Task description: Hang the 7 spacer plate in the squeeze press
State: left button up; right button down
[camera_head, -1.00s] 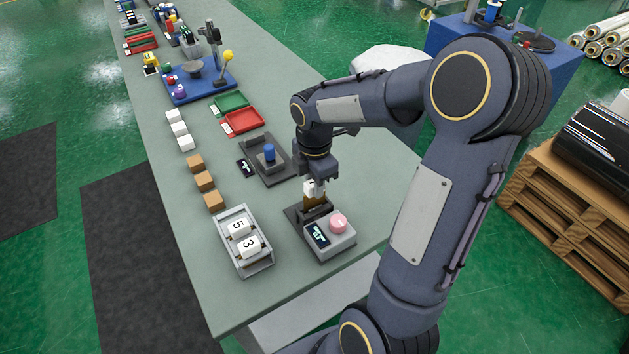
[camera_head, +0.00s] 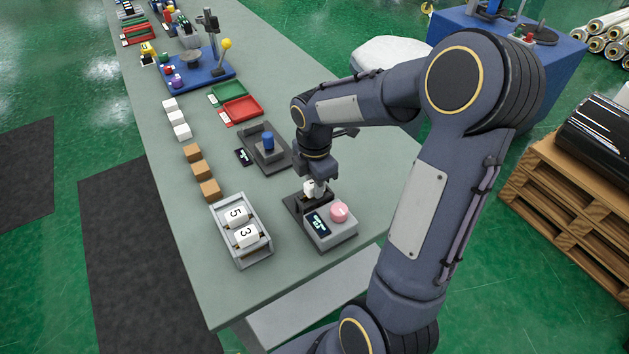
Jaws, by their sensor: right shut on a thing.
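My right gripper (camera_head: 314,180) is shut on a small white plate (camera_head: 310,189). It holds the plate upright, low over the dark slot part of a grey device with a pink knob (camera_head: 339,211) and a small lit display (camera_head: 318,223). This device looks like the squeeze press (camera_head: 331,233). No number on the held plate can be read. The gripper partly hides the plate and the slot, so I cannot tell if the plate touches the press. White plates marked 5 (camera_head: 237,216) and 3 (camera_head: 246,234) stand in a grey rack (camera_head: 260,252). My left gripper is not in view.
Several brown blocks (camera_head: 201,170) and white blocks (camera_head: 176,118) line the bench's left side. A dark fixture with a blue knob (camera_head: 267,141) stands just behind the press. Red (camera_head: 241,110) and green (camera_head: 229,92) trays lie farther back. The front bench (camera_head: 215,295) is clear.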

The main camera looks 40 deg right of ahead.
jog(key=shift+f+b, duration=0.3)
jog(key=shift+f, duration=0.3)
jog(key=c, duration=1.1)
grip_release()
jog(key=shift+r, duration=0.1)
notch_tip(320, 180, up, 8)
jog(key=shift+f, duration=0.25)
jog(key=shift+r, duration=0.1)
